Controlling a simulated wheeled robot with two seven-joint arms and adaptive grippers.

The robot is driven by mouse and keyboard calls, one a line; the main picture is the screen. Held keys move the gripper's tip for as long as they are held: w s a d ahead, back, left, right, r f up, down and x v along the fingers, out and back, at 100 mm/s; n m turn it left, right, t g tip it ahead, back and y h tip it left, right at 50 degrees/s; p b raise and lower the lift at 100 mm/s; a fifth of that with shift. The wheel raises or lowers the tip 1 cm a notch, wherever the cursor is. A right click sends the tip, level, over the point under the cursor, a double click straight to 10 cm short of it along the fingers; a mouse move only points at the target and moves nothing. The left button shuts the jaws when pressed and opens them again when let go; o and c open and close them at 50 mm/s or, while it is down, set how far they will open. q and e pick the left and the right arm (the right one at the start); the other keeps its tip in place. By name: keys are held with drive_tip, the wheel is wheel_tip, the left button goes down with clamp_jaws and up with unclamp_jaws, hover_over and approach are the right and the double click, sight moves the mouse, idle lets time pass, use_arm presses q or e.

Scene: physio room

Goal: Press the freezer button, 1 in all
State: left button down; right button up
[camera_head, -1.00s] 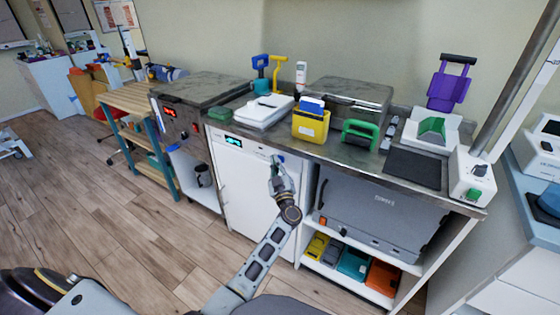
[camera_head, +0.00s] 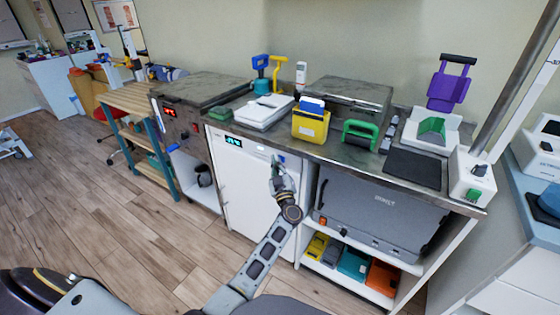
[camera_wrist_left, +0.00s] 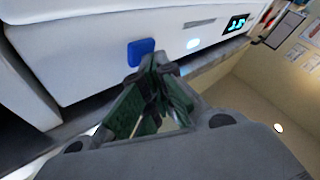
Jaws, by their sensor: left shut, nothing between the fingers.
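The freezer (camera_head: 245,190) is a white front under the counter, with a lit display (camera_head: 233,142) at the upper left of its panel. The display also shows in the left wrist view (camera_wrist_left: 236,24). A blue square button (camera_wrist_left: 140,51) sits on the white panel, with a small pale oval (camera_wrist_left: 193,43) between it and the display. My left gripper (camera_wrist_left: 163,68) is shut and empty, its tips close to the blue button, just beside its lower right corner in that view. I cannot tell whether they touch. In the head view the left gripper (camera_head: 277,168) is at the panel's upper right.
A counter (camera_head: 345,152) above the freezer holds a yellow holder (camera_head: 310,127), a green-handled item (camera_head: 360,135) and a white tray (camera_head: 264,111). A grey case (camera_head: 375,214) stands on a shelf right of the freezer. The floor (camera_head: 90,200) at left is clear.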

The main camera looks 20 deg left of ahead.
use_arm(q)
drive_tip(key=shift+s, duration=0.15)
drive_tip(key=shift+s+a+p, duration=0.1)
drive_tip(key=shift+s+p, duration=0.6)
drive_tip(key=shift+p, duration=0.1)
drive_tip(key=shift+s, duration=0.1)
drive_tip(key=s+p, duration=0.2)
drive_tip(key=s, duration=0.1)
drive_tip(key=s+p, duration=0.1)
drive_tip(key=shift+s+a+p, duration=0.3)
drive_tip(key=shift+s+a, duration=0.05)
drive_tip(key=shift+s, duration=0.05)
idle(0.9)
